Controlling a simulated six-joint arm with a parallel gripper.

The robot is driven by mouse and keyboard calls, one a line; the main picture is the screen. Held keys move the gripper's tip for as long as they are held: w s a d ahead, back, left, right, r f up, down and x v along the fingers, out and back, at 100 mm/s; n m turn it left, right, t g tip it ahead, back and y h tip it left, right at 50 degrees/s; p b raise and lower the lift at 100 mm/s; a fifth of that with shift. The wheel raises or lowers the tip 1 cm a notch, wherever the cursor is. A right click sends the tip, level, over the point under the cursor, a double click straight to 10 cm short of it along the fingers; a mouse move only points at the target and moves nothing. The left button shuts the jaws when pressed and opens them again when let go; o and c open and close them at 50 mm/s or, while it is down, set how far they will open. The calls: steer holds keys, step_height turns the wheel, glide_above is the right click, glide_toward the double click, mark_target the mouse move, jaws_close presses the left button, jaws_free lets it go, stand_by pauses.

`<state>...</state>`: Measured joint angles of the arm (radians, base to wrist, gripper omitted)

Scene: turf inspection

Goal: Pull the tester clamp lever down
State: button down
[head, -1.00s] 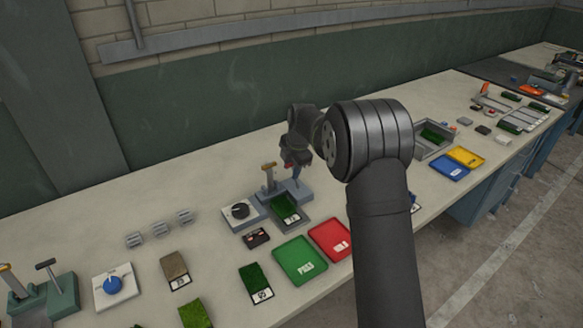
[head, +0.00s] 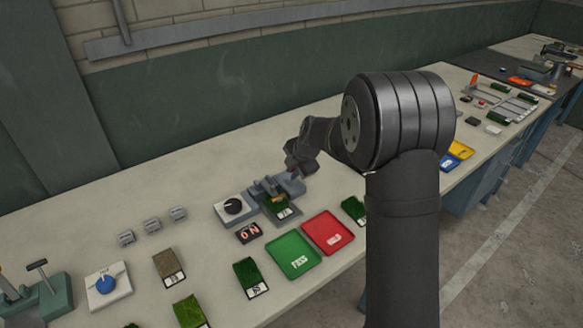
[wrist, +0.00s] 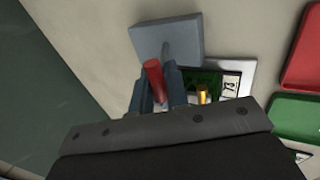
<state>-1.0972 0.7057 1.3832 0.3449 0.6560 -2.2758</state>
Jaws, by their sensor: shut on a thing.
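The turf tester (head: 291,184) is a blue-grey block on the bench. Its clamp lever is a grey rod with a red grip (wrist: 154,80), seen in the wrist view. My gripper (wrist: 158,88) is shut on the red grip, one finger on each side. In the head view my gripper (head: 290,172) is low at the tester's back, and the lever is mostly hidden by it. A green turf sample (head: 281,209) with a label sits in the tester tray, with a brass-coloured part (wrist: 202,94) just above or on it.
A dial box (head: 233,208) stands left of the tester. A small display (head: 249,233) shows red lit characters. Green (head: 293,256) and red (head: 328,234) trays lie in front. Turf samples (head: 251,279) lie nearby. The bench behind the tester is clear.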

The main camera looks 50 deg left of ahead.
steer(key=shift+s+d+f, duration=0.1)
steer(key=shift+d+f, duration=0.25)
steer(key=shift+f, duration=0.1)
steer(key=c, duration=1.1)
jaws_free()
steer(key=shift+r, duration=0.15)
steer(key=shift+a, duration=0.1)
steer(key=shift+r, duration=0.15)
steer(key=shift+r, duration=0.25)
steer(key=v, duration=1.6)
steer(key=shift+d+r, duration=0.25)
steer(key=shift+r, duration=0.05)
